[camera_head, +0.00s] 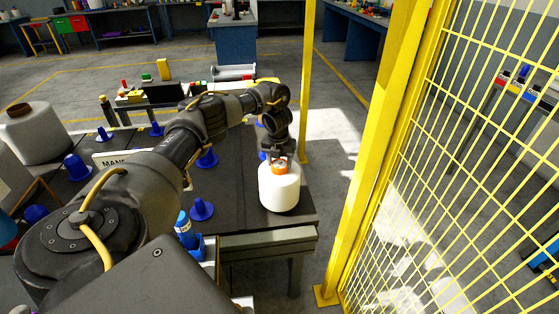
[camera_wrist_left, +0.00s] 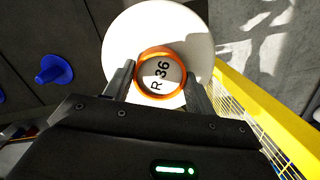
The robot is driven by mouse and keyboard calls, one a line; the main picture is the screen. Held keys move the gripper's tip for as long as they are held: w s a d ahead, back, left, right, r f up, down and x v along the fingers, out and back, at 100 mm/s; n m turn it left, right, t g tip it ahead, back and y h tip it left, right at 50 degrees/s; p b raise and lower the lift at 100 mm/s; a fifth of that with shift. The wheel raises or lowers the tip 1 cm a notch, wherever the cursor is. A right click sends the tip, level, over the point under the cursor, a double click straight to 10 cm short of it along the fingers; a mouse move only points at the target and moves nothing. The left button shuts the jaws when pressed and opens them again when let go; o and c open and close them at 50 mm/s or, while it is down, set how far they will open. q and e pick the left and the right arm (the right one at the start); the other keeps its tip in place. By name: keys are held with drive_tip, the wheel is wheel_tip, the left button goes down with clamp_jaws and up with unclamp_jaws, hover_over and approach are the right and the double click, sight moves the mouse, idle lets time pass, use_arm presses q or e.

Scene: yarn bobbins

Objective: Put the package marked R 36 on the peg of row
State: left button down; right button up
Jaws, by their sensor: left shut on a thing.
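The white package (camera_head: 280,192) with an orange core is upright at the right front corner of the dark table (camera_head: 239,204). Its round label reads R 36 in the left wrist view (camera_wrist_left: 160,75). My left gripper (camera_head: 281,162) is above it, shut on the package at its orange core, with one finger on each side in the wrist view. The package's underside is hidden, so I cannot tell whether it rests on a peg or on the table. Blue pegs stand bare on the table, one (camera_head: 201,209) left of the package and another (camera_head: 207,158) farther back. My right gripper is not in view.
A large white bobbin (camera_head: 33,135) stands at the far left near more blue pegs (camera_head: 77,168). A sign reading "MAN" (camera_head: 112,158) is partly hidden by my arm. A yellow post (camera_head: 372,130) and mesh fence (camera_head: 480,180) rise right of the table.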

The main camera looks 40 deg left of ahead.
use_arm(q)
drive_tip(key=shift+w+f+b, duration=0.1)
drive_tip(key=shift+f+b, duration=0.55)
drive_tip(key=shift+f, duration=0.75)
drive_tip(key=shift+c, duration=2.1)
unclamp_jaws()
drive_tip(key=shift+f, duration=0.15)
drive_tip(key=r, duration=0.3)
drive_tip(key=s+r+p, duration=0.1)
drive_tip(key=r, duration=0.3)
drive_tip(key=r+p, duration=0.1)
drive_tip(key=r, duration=0.3)
drive_tip(key=shift+s+d, duration=0.2)
drive_tip(key=shift+d, duration=0.15)
drive_tip(key=shift+f, duration=0.1)
